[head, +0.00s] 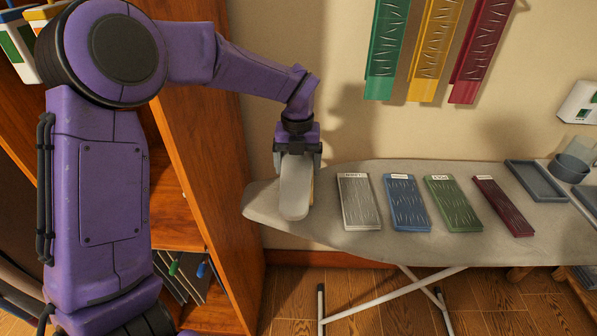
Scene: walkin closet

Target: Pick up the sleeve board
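The sleeve board (295,192), a narrow grey padded board with a rounded near end and a strip of tan wood along its right side, is at the left end of the ironing board (262,200). My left gripper (297,158) points down over its far end, with one dark finger on each side of it. I cannot tell whether the fingers press on it or only stand around it, nor whether it is clear of the ironing board. The gripper hides the sleeve board's far end. My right gripper is not in view.
Grey, blue, green and dark red labelled panels (359,202) lie in a row to the right on the ironing board. A grey tray (535,181) and a round container (568,168) are further right. A wooden shelf unit (205,150) stands close on the left. Coloured strips (432,50) hang on the wall.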

